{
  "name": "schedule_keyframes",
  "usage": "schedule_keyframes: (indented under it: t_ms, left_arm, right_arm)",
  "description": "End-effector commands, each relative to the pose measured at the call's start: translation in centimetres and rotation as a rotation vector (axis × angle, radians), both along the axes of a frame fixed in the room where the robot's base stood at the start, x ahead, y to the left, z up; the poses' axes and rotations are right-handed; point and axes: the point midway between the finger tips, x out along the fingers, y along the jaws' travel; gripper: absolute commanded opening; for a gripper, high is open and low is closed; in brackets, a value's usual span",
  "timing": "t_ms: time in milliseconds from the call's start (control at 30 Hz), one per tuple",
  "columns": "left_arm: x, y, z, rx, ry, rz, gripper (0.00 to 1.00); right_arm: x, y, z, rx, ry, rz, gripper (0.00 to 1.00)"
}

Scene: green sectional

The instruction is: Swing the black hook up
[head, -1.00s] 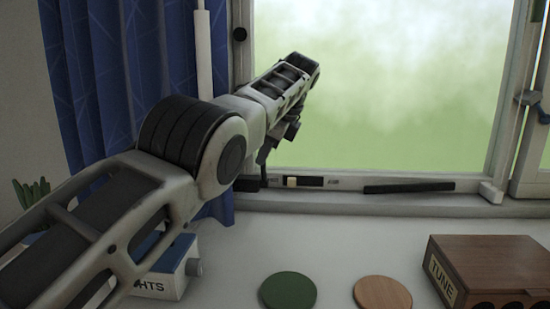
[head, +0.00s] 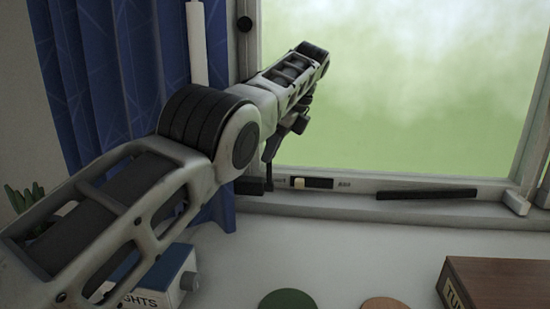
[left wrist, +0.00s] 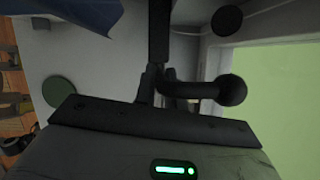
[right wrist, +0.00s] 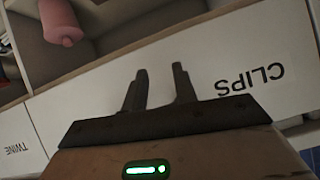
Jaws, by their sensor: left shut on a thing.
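The black hook (left wrist: 205,90) shows in the left wrist view as a dark bent rod with a round ball at its right end, beside the window. My left gripper (left wrist: 157,88) is shut on its dark shaft; the exact contact is hard to make out, dark on dark. In the head view my left gripper (head: 271,150) points down at the window's lower left corner, just above a small black upright piece on the sill frame. My right gripper (right wrist: 160,70) is open and empty, in front of a white panel marked CLIPS (right wrist: 250,80).
A blue curtain (head: 110,80) hangs left of the window. A slider (head: 311,183) and a black bar (head: 427,194) are on the window's lower frame. Below stand a LIGHTS box (head: 170,278), a green disc (head: 287,300), a wooden disc (head: 385,304) and a wooden box (head: 495,283).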

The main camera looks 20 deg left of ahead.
Motion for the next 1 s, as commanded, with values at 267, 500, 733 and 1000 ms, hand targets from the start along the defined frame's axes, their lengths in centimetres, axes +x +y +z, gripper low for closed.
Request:
schedule_keyframes:
  t_ms: [267,500,733,1000]
  left_arm:
    - [-0.1,0.21,0.71,0.0,-0.009,-0.004,0.0]
    - [-0.09,0.2,0.76,-0.001,-0.01,-0.004,0.0]
    - [-0.16,0.12,0.5,-0.003,-0.003,-0.003,0.33]
    - [-0.19,-0.22,1.04,-0.004,0.003,-0.005,0.33]
  right_arm:
    - [0.12,0.11,0.23,0.01,-0.008,0.0,0.28]
    - [-0.21,0.12,0.06,0.01,0.001,-0.001,0.28]
    - [-0.31,0.11,-0.1,0.01,0.004,-0.002,0.28]
    - [-0.33,0.05,0.57,0.004,0.005,-0.001,0.28]
